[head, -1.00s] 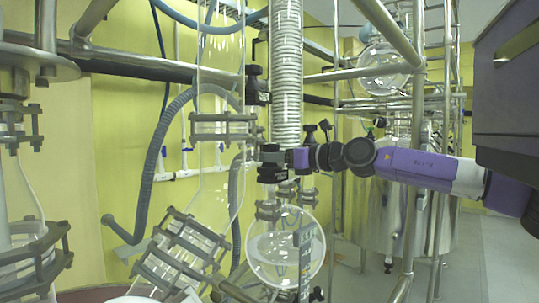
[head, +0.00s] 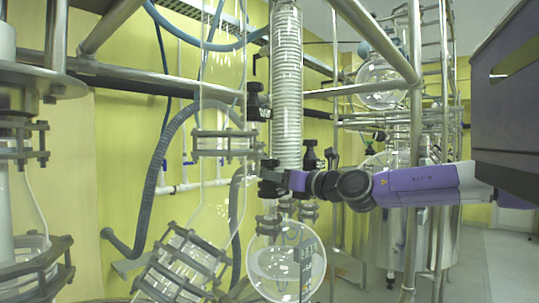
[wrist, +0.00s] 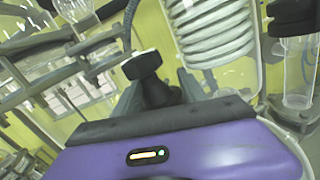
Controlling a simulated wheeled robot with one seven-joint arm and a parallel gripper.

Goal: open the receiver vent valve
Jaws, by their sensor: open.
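The round glass receiver flask (head: 287,268) hangs below the coiled glass condenser (head: 287,85) in the head view. My gripper (head: 272,180) is at the black fittings between condenser and flask, and it hides part of them. In the wrist view, a dark valve knob with a pale end face (wrist: 142,66) stands between the spread fingers of my gripper (wrist: 160,92). I take this knob for the receiver vent valve. The fingers are open around it, and I cannot tell whether either touches it. The knob's turning position is unclear.
Another black valve (head: 257,102) sits on the glass left of the condenser. A further black fitting (head: 310,156) stands just above my gripper. Metal frame tubes (head: 415,130) cross close to my arm. A large steel vessel (head: 385,240) stands behind on the right.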

